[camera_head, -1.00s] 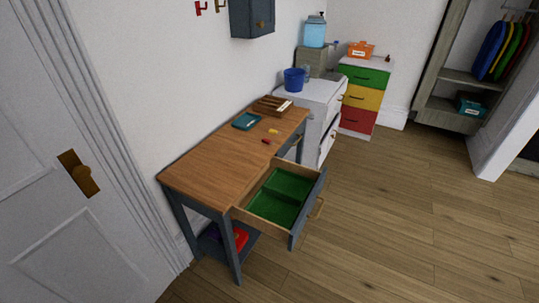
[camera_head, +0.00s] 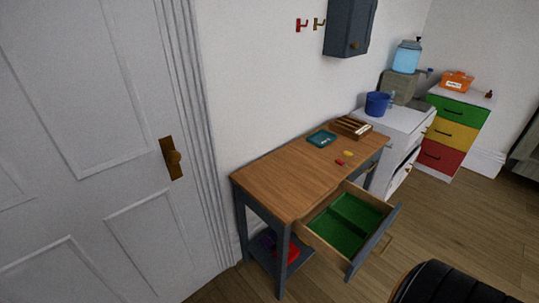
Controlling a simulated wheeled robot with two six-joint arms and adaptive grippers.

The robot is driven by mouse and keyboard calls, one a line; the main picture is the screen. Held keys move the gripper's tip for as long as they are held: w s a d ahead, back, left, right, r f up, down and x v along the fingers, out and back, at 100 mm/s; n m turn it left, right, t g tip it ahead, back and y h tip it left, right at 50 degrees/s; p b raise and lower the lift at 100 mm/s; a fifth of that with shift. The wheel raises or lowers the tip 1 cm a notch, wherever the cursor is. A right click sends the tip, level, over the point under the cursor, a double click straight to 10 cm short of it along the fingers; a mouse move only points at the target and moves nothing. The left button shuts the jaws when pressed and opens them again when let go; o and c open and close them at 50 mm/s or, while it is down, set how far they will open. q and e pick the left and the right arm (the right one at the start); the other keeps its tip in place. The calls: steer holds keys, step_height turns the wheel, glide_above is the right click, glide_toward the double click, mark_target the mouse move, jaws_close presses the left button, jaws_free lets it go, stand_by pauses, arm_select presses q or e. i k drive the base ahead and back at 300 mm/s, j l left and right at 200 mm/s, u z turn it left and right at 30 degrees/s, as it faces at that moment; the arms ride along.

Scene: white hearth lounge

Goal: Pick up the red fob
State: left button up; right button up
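The red fob (camera_head: 340,162) is a very small red piece lying on the wooden top of the desk (camera_head: 275,181), near its right front edge. A small yellow piece (camera_head: 348,153) lies just behind it. The desk's drawer (camera_head: 345,228) below stands pulled out, with a green divided inside that looks empty. Neither of my grippers shows in the head view, so I cannot see whether they hold anything.
A teal book-like item (camera_head: 321,139) and a wooden tray (camera_head: 351,127) lie at the desk's back. The open drawer juts into the floor space. A white cabinet (camera_head: 405,120) with a blue bucket (camera_head: 378,104) stands beyond. A closed door (camera_head: 90,130) is at left.

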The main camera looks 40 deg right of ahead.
mark_target(339, 162)
steer(key=i+l+u, duration=0.1)
steer(key=l, duration=1)
steer(key=l+u, duration=0.1)
steer(key=l, duration=1)
